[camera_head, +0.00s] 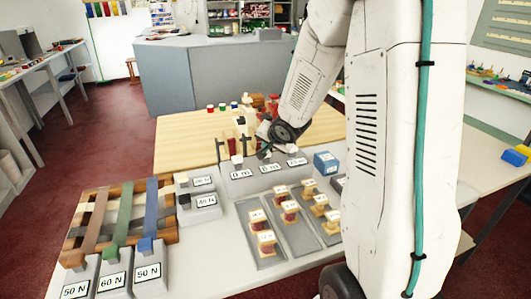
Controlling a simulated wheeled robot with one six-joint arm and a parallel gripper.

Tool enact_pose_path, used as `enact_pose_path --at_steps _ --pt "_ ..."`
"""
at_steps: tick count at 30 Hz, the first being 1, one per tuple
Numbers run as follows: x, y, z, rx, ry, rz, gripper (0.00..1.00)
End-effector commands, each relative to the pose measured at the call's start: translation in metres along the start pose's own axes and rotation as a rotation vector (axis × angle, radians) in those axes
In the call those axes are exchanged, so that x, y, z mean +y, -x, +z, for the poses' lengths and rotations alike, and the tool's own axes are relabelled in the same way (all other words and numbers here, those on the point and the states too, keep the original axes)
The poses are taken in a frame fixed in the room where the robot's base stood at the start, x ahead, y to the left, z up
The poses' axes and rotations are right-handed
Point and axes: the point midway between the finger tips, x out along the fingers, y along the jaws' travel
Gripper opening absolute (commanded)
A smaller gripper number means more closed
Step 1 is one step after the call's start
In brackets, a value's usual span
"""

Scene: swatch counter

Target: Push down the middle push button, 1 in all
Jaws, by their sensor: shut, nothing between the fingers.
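A grey unit with a row of three white-labelled sections stands mid-table: left (240,174), middle (268,168) and right (296,161). Dark upright pieces (219,149) stand at its back left. Which part is the middle push button is too small to tell, and whether anything is pressed cannot be seen. My gripper (263,153) points down just behind the middle and right sections, shut and empty. Its wrist and my arm hide part of what lies behind. Whether the fingertips touch anything cannot be told.
Colored straps run to labelled grey blocks (117,279) at front left. Two small labelled blocks (204,200) stand beside them. Grey trays (298,236) with several wooden spools lie in front of the unit. A blue box (326,161) is at right. Bare wood (180,140) lies behind left.

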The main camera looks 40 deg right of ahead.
Motion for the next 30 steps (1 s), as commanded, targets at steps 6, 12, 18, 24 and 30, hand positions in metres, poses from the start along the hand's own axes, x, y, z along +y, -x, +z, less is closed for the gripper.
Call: enact_pose_path --at_steps 6,12,18,24,30 --pt "-0.002 0.003 -0.002 0.001 -0.001 0.002 0.00" --pt "-0.002 0.003 -0.002 0.001 -0.001 0.001 0.00" --pt "-0.009 0.012 -0.009 0.002 0.001 -0.003 0.00" --pt "-0.020 0.026 -0.019 0.002 0.002 -0.003 0.00" --pt "-0.026 0.036 -0.027 0.001 0.001 0.000 0.00"
